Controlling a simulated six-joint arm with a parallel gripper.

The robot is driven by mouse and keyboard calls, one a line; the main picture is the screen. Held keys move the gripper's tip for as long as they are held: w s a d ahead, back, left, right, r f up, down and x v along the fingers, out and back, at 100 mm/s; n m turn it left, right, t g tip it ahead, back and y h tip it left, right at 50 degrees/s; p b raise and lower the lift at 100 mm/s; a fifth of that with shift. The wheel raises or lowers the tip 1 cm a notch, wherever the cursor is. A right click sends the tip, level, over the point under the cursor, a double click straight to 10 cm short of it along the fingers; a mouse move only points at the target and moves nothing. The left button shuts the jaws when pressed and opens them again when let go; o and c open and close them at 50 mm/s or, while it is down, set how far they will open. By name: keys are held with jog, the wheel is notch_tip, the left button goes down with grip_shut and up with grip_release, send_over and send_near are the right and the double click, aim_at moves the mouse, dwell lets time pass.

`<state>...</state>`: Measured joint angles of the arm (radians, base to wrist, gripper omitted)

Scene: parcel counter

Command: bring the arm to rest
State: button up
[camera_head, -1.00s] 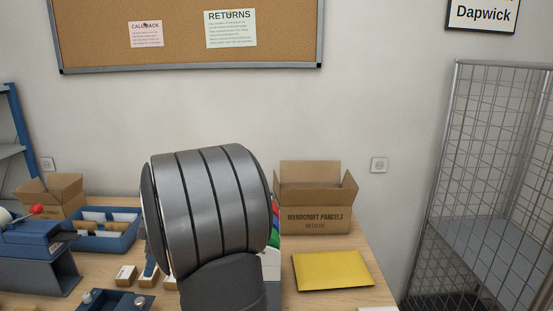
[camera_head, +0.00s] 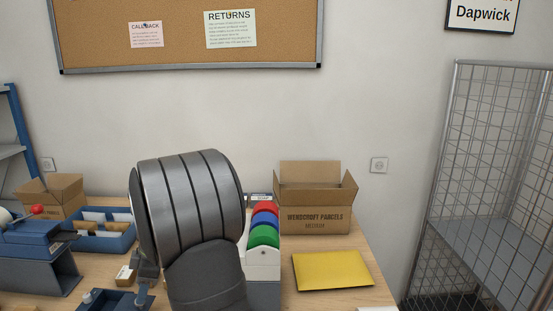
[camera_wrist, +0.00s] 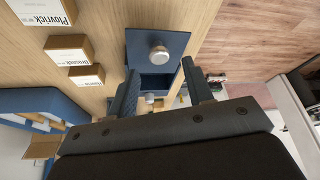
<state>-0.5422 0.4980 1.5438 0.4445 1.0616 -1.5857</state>
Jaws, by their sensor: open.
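My gripper (camera_wrist: 162,78) shows in the wrist view with its two dark fingers apart and nothing held between them. It points down over the counter, above a blue open box with a round metal knob (camera_wrist: 158,52). In the head view my large grey arm joint fills the middle of the counter and hides most of what lies behind it.
Small labelled boxes (camera_wrist: 66,47) stand beside the gripper. In the head view, a rack of red, blue and green discs (camera_head: 264,237), an open carton (camera_head: 315,219) and a yellow envelope (camera_head: 332,270) are right of my arm. A blue bin (camera_head: 104,242) is left.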

aim_at(122, 304)
jog(key=x, duration=0.3)
jog(key=shift+a+f, duration=0.2)
jog(key=shift+a, duration=0.05)
jog(key=a, duration=0.4)
jog(key=a+r, duration=0.1)
jog(key=a, duration=0.1)
jog(key=shift+w+a, duration=0.1)
jog(key=shift+w, duration=0.2)
jog(key=d+r+m+t, duration=0.15)
jog(key=d+r, duration=0.35)
jog(key=r, duration=0.8)
jog(key=d+r+m, duration=0.2)
jog(key=d+r, duration=0.3)
jog(key=r, duration=0.8)
jog(key=shift+m+x, duration=0.25)
jog(key=shift+x, duration=1.7)
jog(key=shift+r, duration=0.15)
